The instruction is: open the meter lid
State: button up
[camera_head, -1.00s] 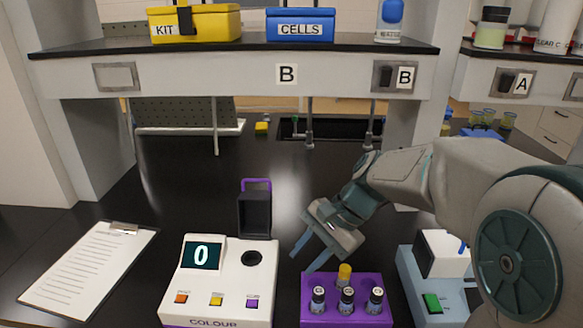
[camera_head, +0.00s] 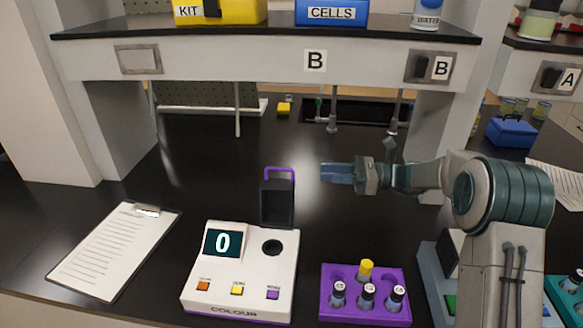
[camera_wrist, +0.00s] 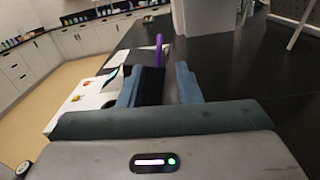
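The white meter (camera_head: 240,270) reads 0 on its display and has three coloured buttons. Its dark lid (camera_head: 278,203) with a purple handle (camera_head: 279,171) stands upright at the back, and the round well (camera_head: 271,247) is uncovered. My gripper (camera_head: 323,173) is to the right of the handle, fingers level and pointing left, apart from the lid. In the wrist view my gripper (camera_wrist: 158,84) is open and empty. The lid (camera_wrist: 150,82) and the handle (camera_wrist: 159,50) show beyond the gap between the fingers. The lower lid is partly hidden by the left finger.
A purple rack (camera_head: 365,308) with several vials stands right of the meter, a grey-blue device (camera_head: 437,285) beyond it. A clipboard (camera_head: 115,250) lies at left. The shelf (camera_head: 260,62) crosses above the back. The black bench behind the lid is clear.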

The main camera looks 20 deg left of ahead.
aim_at(282, 169)
jog(key=p+x, duration=0.2)
jog(key=x, duration=1)
jog(key=shift+s+a, duration=0.1)
jog(key=shift+a, duration=0.2)
